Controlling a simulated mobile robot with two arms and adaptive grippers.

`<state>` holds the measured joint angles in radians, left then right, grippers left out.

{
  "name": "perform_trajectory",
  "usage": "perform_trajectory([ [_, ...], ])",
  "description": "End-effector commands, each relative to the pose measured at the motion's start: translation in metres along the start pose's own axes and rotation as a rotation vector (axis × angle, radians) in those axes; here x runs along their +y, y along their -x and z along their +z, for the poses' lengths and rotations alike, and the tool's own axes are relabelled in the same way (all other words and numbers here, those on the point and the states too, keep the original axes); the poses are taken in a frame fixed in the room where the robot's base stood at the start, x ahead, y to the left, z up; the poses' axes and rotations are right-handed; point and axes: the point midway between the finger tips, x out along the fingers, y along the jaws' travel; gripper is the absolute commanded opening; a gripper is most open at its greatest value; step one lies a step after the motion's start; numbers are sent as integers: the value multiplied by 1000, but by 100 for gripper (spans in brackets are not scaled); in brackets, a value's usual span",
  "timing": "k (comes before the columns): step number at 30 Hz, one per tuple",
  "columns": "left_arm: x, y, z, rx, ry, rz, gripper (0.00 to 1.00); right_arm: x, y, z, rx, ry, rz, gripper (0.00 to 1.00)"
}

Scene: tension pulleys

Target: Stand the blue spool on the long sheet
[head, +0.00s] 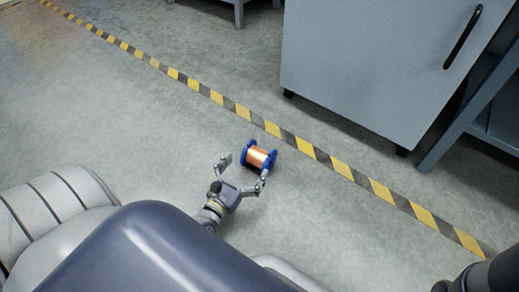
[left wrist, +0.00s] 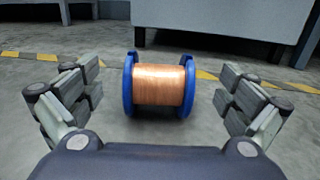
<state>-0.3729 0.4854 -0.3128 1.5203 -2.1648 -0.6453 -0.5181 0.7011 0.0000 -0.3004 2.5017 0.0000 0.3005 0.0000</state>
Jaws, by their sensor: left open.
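The blue spool (head: 259,157) has blue end flanges and copper-coloured wire wound between them. It lies on its side on the grey floor, near the striped tape. In the left wrist view the spool (left wrist: 159,86) is straight ahead, between the spread fingers and beyond the palm. My left gripper (head: 245,172) is open and empty, low at the floor, with one finger on each side of the spool; I cannot tell whether either touches it. It also shows in the left wrist view (left wrist: 160,98). My right gripper is not in view. No long sheet is recognisable in either view.
Yellow and black striped tape (head: 270,128) runs diagonally across the floor just behind the spool. A grey cabinet (head: 355,70) with a black handle stands on short feet beyond it. Bare floor (head: 110,110) lies open to the left.

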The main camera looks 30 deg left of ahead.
Motion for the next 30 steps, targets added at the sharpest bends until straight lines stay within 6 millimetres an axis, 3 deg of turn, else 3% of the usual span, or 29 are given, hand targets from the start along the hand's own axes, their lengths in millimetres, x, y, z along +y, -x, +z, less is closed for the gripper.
perform_trajectory([
  [3, 0, -18, -3, -1, 2, 1, 98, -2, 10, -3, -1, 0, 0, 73],
  [10, 0, -33, -5, 0, 3, 1, 98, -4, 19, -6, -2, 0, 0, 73],
  [20, 0, -73, -8, 0, 4, 2, 98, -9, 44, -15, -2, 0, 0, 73],
  [29, 0, -77, -5, 2, 2, 1, 98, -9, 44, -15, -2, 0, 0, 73],
  [30, 0, -77, -5, 2, 2, 1, 89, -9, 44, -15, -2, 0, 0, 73],
])
